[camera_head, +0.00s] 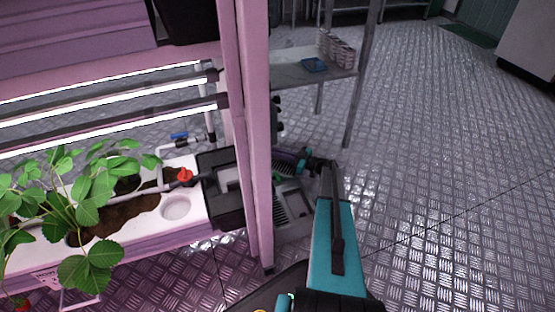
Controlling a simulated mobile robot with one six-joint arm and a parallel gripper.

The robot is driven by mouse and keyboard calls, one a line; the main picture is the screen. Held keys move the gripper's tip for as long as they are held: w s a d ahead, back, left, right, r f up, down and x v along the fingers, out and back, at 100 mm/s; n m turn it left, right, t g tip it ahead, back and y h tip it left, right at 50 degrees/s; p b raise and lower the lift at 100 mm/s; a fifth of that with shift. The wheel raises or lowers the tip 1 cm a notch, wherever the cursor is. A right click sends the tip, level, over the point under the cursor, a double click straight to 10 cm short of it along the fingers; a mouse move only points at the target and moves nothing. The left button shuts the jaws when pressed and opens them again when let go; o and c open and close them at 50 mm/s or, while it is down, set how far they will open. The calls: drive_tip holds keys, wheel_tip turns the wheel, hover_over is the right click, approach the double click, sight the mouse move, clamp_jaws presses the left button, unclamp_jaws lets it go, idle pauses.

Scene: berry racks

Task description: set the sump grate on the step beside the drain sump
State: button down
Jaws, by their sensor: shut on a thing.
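My gripper (287,159) is at the end of my teal arm, just right of the pink rack post, low over the floor. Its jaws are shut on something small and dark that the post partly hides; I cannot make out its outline. Just below the gripper is a grey slotted piece (291,203) in a low grey frame, which looks like the drain sump area. Whether the slotted piece is the sump grate, and whether it touches the gripper, I cannot tell. The step is not clearly distinguishable.
The pink rack post (258,140) stands close left of the gripper. A white planter (176,208) with strawberry plants and a black box (222,188) lie left. Floor at right is clear.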

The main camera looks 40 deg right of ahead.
sight(277, 159)
drive_tip(key=shift+f+b, duration=1.3)
drive_tip(key=shift+f, duration=0.45)
drive_tip(key=c, duration=1.9)
unclamp_jaws()
drive_tip(key=shift+f, duration=0.1)
drive_tip(key=shift+o, duration=0.2)
drive_tip(key=shift+s+d, duration=0.1)
drive_tip(key=shift+s, duration=0.05)
drive_tip(key=shift+s+d+r+p, duration=0.2)
drive_tip(key=shift+s+p, duration=0.1)
drive_tip(key=shift+p, duration=0.05)
drive_tip(key=p+v, duration=0.3)
drive_tip(key=v, duration=0.6)
drive_tip(key=shift+s+d+p, duration=0.2)
drive_tip(key=shift+s+p, duration=0.05)
drive_tip(key=shift+p, duration=0.15)
drive_tip(key=shift+s+d+f, duration=0.1)
drive_tip(key=shift+s+d, duration=0.2)
drive_tip(key=shift+s, duration=0.35)
